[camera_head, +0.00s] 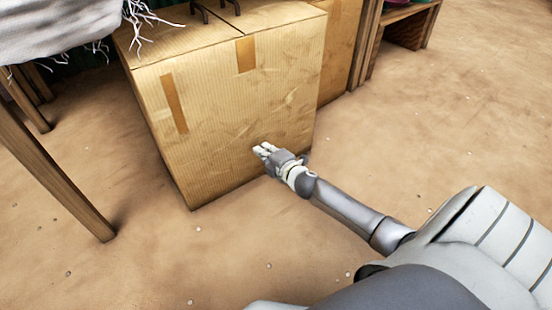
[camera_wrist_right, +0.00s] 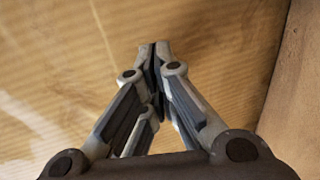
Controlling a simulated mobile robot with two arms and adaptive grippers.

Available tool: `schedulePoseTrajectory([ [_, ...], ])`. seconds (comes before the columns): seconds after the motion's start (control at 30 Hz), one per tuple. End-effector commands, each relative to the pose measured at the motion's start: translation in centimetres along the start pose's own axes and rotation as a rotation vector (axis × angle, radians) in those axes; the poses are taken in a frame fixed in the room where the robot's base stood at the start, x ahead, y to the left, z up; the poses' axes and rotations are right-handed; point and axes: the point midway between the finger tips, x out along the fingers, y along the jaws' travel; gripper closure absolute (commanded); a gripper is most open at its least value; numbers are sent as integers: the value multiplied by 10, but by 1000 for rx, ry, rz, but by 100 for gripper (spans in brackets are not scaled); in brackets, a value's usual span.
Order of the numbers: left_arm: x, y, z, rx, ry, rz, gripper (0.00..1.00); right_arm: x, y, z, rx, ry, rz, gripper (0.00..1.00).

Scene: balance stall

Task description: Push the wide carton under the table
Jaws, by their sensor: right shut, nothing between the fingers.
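The wide carton (camera_head: 225,100) is a large brown cardboard box standing on the sandy floor, with darker tape strips on its near face. The table (camera_head: 60,185) shows at the left as wooden legs under a white fringed cloth; the carton stands to the right of its near leg. My right gripper (camera_head: 262,151) is shut and empty, at the lower right part of the carton's near face. In the right wrist view the shut fingertips (camera_wrist_right: 154,46) point at the cardboard (camera_wrist_right: 215,60); I cannot tell whether they touch it. My left gripper is not in view.
Another carton (camera_head: 341,45) stands behind the wide one, beside a wooden stand (camera_head: 405,30) at the top. Dark hooked metal pieces (camera_head: 215,8) show above the wide carton's top. The sandy floor (camera_head: 470,120) at the right is open, with small pale specks.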

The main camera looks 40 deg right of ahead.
Motion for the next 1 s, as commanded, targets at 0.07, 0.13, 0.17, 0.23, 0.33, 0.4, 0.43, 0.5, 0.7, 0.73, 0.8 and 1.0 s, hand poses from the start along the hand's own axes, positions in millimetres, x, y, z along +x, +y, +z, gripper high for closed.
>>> schedulePoseTrajectory([
  [0.07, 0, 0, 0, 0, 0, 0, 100, 0, 0, 0, 0, 0, 0, 100],
  [0.13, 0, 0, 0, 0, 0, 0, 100, 0, 0, 0, 0, 0, 0, 100],
  [0.17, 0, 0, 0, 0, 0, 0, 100, 0, 0, 0, 0, 0, 0, 100],
  [0.23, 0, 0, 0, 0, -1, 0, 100, 1, 0, 0, 0, 0, 0, 100],
  [0.33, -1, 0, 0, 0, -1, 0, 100, 6, 2, 0, 1, 0, 1, 100],
  [0.4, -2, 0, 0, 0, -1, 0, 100, 11, 2, 0, 1, 1, 1, 100],
  [0.43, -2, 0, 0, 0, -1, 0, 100, 13, 3, 0, 1, 1, 1, 100],
  [0.5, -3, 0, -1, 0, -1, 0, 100, 18, 4, 0, 0, 0, 1, 100],
  [0.7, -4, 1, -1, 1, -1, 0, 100, 31, 8, 0, -1, 0, 2, 100],
  [0.73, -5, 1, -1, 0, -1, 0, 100, 33, 8, 0, 0, 0, 2, 100],
  [0.8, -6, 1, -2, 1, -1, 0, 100, 38, 10, 0, 0, 0, 2, 100],
  [1.0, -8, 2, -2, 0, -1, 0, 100, 52, 13, 0, 1, 0, 2, 100],
])
